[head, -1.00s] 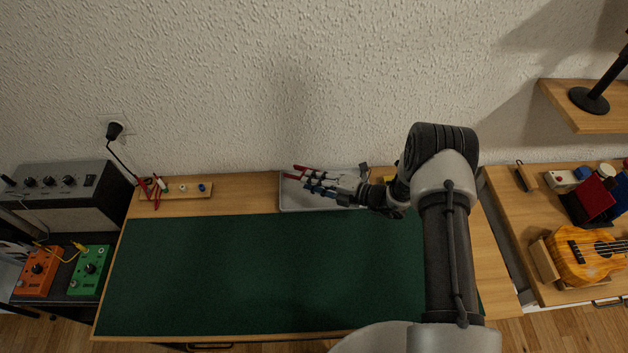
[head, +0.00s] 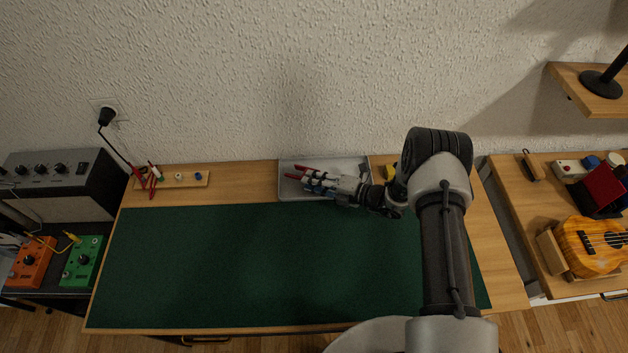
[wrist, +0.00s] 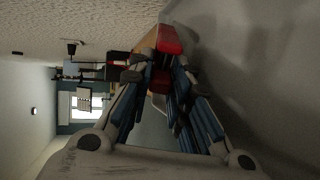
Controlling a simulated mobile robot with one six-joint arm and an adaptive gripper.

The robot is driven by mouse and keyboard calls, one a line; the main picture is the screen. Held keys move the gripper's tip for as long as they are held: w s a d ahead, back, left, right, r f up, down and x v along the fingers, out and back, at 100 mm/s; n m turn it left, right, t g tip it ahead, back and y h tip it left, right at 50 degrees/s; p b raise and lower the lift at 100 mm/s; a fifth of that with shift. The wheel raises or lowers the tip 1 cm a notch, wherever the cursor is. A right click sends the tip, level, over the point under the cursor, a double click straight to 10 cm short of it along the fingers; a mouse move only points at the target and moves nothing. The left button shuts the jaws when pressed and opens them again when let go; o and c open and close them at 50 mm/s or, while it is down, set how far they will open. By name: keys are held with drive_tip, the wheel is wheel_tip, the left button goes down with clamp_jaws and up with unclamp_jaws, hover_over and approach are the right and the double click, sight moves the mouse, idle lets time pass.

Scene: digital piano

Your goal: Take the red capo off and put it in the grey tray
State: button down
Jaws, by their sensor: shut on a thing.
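The red capo (head: 308,174) is held at the tips of my gripper (head: 312,182). In the wrist view the red capo (wrist: 168,40) sits between the fingertips of my gripper (wrist: 160,75), which is shut on it. The grey tray (head: 290,164) lies at the back of the desk against the wall. The gripper and capo are over or inside the tray; I cannot tell whether the capo touches its floor. My wrist and fingers hide the front right part of the tray.
A wooden strip (head: 195,179) with small parts and red-handled pliers (head: 150,183) lies at the back left. The green mat (head: 250,265) is clear. A ukulele (head: 590,245) rests on a stand at the right. A yellow thing (head: 390,171) is partly behind my arm.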

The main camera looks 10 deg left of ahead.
drive_tip(key=c, duration=1.4)
unclamp_jaws()
drive_tip(key=shift+p+v, duration=0.4)
drive_tip(key=shift+v, duration=2.15)
drive_tip(key=shift+d, duration=0.35)
drive_tip(key=v, duration=1.1)
drive_tip(key=shift+s+d+r, duration=0.1)
drive_tip(key=shift+s+d, duration=0.05)
drive_tip(key=shift+s, duration=0.05)
